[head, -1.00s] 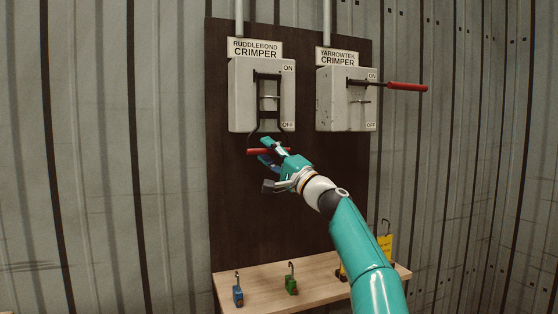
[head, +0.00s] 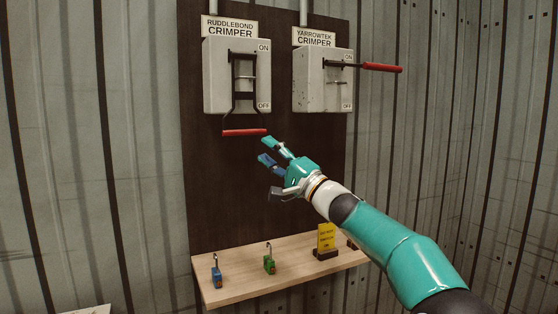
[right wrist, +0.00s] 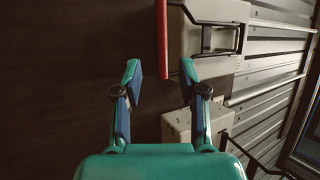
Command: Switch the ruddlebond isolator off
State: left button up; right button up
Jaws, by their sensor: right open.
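The ruddlebond isolator (head: 215,85) is the grey box at the left of the dark board, under the RUDDLEBOND CRIMPER label. Its black lever hangs down past the OFF mark, and its red grip (head: 244,132) is level below the box. In the right wrist view, the red grip (right wrist: 162,40) stands upright in the picture beyond the fingertips. My right gripper (head: 264,150) is open and empty, a little right of and below the grip, apart from it. Its spread fingers show in the right wrist view (right wrist: 160,82). My left gripper is not in view.
The yarrowtek isolator (head: 310,90) is at the right, its lever sticking outward near ON with a red grip (head: 382,68). A wooden shelf (head: 240,288) below holds a blue padlock (head: 216,276), a green padlock (head: 269,264) and a yellow sign (head: 326,237).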

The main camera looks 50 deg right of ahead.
jog(key=shift+v, duration=1.4)
